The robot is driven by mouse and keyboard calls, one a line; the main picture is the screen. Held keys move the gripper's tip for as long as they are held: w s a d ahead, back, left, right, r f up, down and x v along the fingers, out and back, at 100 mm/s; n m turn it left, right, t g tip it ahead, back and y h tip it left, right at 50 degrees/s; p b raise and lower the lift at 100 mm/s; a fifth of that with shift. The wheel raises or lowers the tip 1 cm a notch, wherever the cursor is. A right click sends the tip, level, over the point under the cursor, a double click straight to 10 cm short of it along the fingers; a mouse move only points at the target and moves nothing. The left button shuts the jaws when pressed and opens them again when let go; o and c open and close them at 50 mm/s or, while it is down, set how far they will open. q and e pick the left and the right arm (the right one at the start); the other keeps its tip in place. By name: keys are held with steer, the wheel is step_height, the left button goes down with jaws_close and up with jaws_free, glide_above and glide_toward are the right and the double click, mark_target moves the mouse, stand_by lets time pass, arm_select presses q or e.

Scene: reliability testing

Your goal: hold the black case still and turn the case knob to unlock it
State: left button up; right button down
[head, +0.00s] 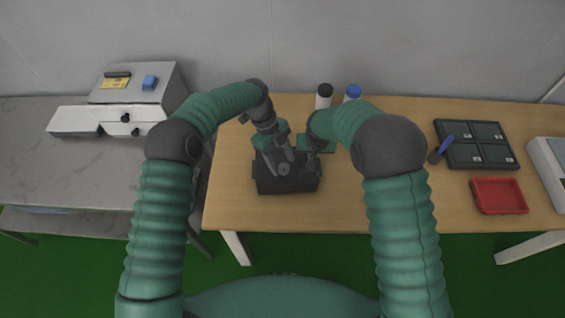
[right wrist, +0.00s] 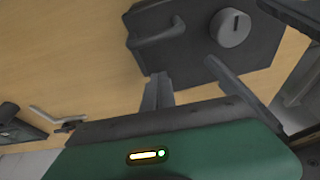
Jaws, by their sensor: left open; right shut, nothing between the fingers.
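The black case (head: 287,184) lies on the wooden table in front of me.
A black-capped bottle (head: 324,96) and a blue-capped bottle (head: 353,93) stand behind the case. A dark compartment tray (head: 477,145), a blue-handled tool (head: 441,149) and a red tray (head: 498,195) lie on the right. A metal box (head: 130,95) stands on the left grey bench.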

arm_select(q)
steer(key=shift+s+d+f, duration=0.2)
steer(key=shift+f, duration=0.45)
jaws_close()
